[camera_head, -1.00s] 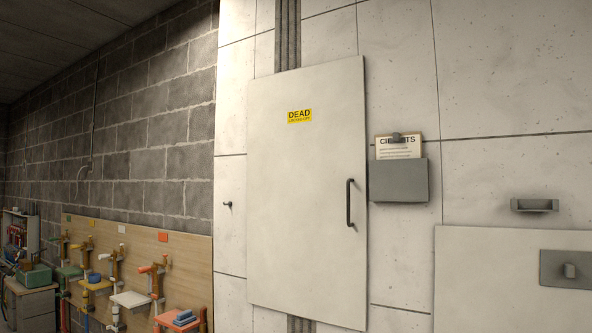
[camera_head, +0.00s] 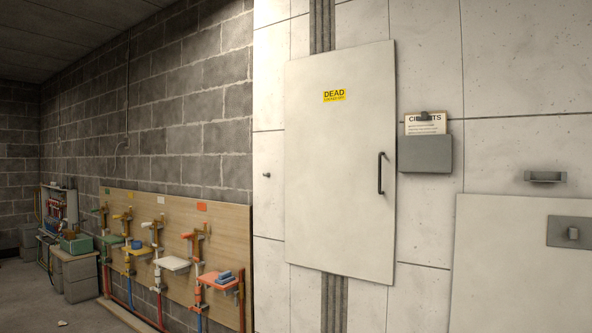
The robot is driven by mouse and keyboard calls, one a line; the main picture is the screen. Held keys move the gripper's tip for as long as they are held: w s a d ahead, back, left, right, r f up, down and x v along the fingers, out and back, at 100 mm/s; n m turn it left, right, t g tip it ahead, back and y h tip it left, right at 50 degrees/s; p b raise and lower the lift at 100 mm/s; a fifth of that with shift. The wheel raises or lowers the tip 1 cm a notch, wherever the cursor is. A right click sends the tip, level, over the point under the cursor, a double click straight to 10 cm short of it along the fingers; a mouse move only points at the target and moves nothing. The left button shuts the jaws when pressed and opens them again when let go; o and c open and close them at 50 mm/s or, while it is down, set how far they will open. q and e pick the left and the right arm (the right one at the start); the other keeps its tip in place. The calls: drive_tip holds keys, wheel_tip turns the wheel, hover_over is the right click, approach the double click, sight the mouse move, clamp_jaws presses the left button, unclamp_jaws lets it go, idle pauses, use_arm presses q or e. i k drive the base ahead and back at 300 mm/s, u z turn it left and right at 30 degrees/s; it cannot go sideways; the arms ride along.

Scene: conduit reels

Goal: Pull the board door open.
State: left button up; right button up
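The board door (camera_head: 338,165) is a pale flat panel on the light concrete wall, and it looks shut. It carries a yellow label (camera_head: 334,96) reading DEAD, with smaller text too blurred to read. Its dark vertical bar handle (camera_head: 381,173) is near the right edge. Neither of my grippers shows in the head view, so nothing is seen touching the handle or door.
A grey holder (camera_head: 425,154) with a clipboard sits just right of the door. A small peg (camera_head: 267,175) is on the wall to its left. A wooden board (camera_head: 225,225) with pipes and small shelves stands at left. Floor shows at lower left.

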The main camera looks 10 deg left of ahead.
sight(340, 105)
drive_tip(key=u, duration=1)
drive_tip(key=i, duration=0.75)
drive_tip(key=u, duration=0.45)
drive_tip(key=i, duration=1.8)
drive_tip(key=z, duration=1.5)
drive_tip(key=i, duration=0.9)
drive_tip(key=z, duration=0.9)
